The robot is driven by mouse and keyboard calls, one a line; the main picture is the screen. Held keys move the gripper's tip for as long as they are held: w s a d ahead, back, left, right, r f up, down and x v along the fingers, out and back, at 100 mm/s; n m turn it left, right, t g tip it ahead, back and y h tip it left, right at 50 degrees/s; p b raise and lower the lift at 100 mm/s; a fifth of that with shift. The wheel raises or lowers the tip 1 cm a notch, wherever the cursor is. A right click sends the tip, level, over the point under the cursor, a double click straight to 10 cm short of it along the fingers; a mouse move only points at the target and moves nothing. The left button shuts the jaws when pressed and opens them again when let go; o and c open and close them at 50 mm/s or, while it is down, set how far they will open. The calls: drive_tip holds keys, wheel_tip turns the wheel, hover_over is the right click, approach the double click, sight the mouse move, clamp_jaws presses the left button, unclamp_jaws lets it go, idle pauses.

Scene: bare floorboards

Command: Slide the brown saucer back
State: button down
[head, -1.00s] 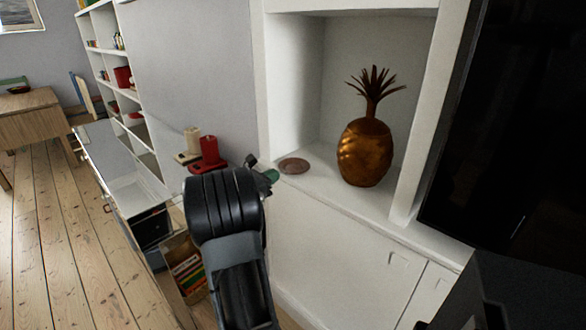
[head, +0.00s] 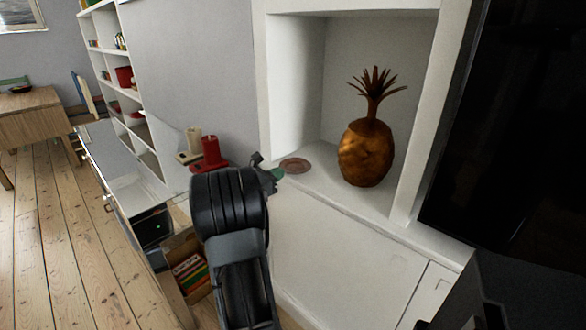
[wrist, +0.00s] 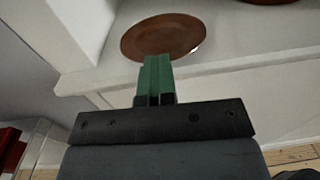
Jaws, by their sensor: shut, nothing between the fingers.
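The brown saucer (head: 295,166) lies flat on the white shelf (head: 330,186) of the niche, close to its front edge and left wall. In the wrist view the saucer (wrist: 163,35) is just beyond my fingertips. My gripper (head: 277,173) is at the shelf's front edge, beside the saucer's near left side. Its green fingers (wrist: 157,66) are shut together with nothing between them. Their tips overlap the saucer's near rim in the wrist view; I cannot tell whether they touch it.
A golden pineapple ornament (head: 366,152) stands on the shelf right of the saucer. The niche's left wall (head: 297,85) rises behind and left. Red and cream candles (head: 211,152) stand left of my arm. The shelf behind the saucer looks clear.

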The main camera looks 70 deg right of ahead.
drive_tip(key=p+v, duration=0.1)
drive_tip(key=v, duration=1.1)
drive_tip(key=shift+a, duration=0.35)
drive_tip(key=shift+w+f, duration=0.1)
drive_tip(key=s+a+f+m+y+p, duration=0.1)
drive_tip(key=s+a+f+m+y, duration=0.25)
drive_tip(key=f+m+y, duration=0.2)
drive_tip(key=a+m+t+y+p, duration=0.25)
drive_tip(key=a+m+y, duration=0.2)
drive_tip(key=a, duration=0.45)
drive_tip(key=a+r+m+t+y+p, duration=0.1)
drive_tip(key=a+r+t+y+p, duration=0.2)
drive_tip(key=a+r+p, duration=0.3)
drive_tip(key=a+r+m+t+y+p, duration=0.2)
drive_tip(key=a+r+t+p, duration=0.3)
drive_tip(key=a+r, duration=0.7)
drive_tip(key=a+y+p, duration=0.1)
drive_tip(key=a, duration=0.5)
drive_tip(key=shift+a+m+y, duration=0.3)
